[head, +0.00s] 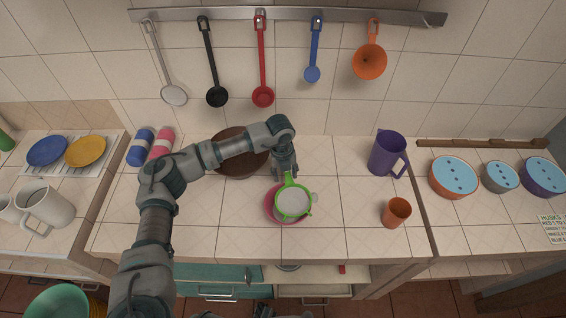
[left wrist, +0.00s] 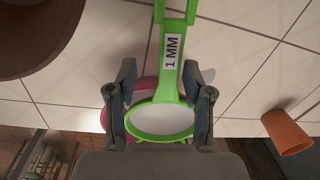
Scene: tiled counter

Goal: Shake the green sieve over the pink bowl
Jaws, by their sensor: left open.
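The green sieve (head: 293,203) sits over the pink bowl (head: 270,206) on the middle counter, with its handle toward the back. The bowl's rim shows pink around the sieve, and the sieve hides the bowl's inside. My left gripper (head: 285,176) reaches down at the handle from behind. In the left wrist view my left gripper (left wrist: 159,78) is open, with one finger on each side of the green sieve (left wrist: 172,88) and its "1 MM" label. Both fingers look apart from the handle. The pink bowl (left wrist: 119,114) is partly hidden below the sieve.
A brown bowl (head: 240,163) stands behind my left forearm. A purple pitcher (head: 386,155) and an orange cup (head: 397,212) stand to the right. Blue (head: 141,147) and pink (head: 161,143) cylindrical items are at the back left. Utensils hang from a wall rail (head: 290,16).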

